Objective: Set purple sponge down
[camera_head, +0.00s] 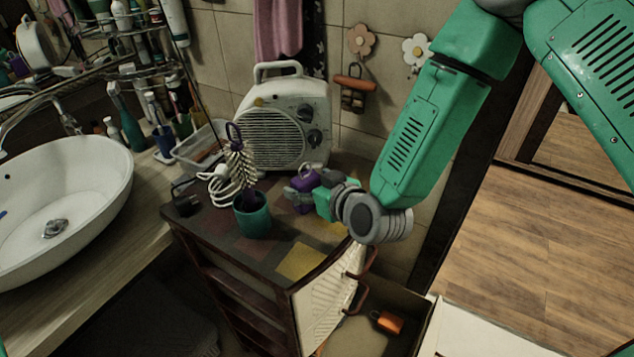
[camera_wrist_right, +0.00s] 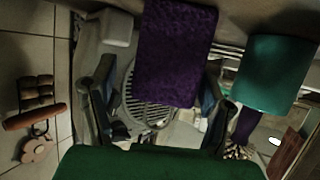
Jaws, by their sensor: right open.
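The purple sponge (camera_head: 304,181) is on the tiled top of the dark cabinet (camera_head: 243,222), in front of the white fan heater. My right gripper (camera_head: 306,190) is around it, partly hiding it and its underside in the head view. In the right wrist view, the sponge (camera_wrist_right: 175,52) shows as an upright purple block between the spread fingers of my right gripper (camera_wrist_right: 160,88). Gaps show between the fingers and the sponge, so the gripper is open. My left gripper is not in view.
The fan heater (camera_head: 284,122) stands close behind. A teal cup (camera_head: 252,217) with a purple-handled brush (camera_head: 238,165) stands left of the gripper. A white cable (camera_head: 222,187) lies beside it. The cabinet's front-right top is clear.

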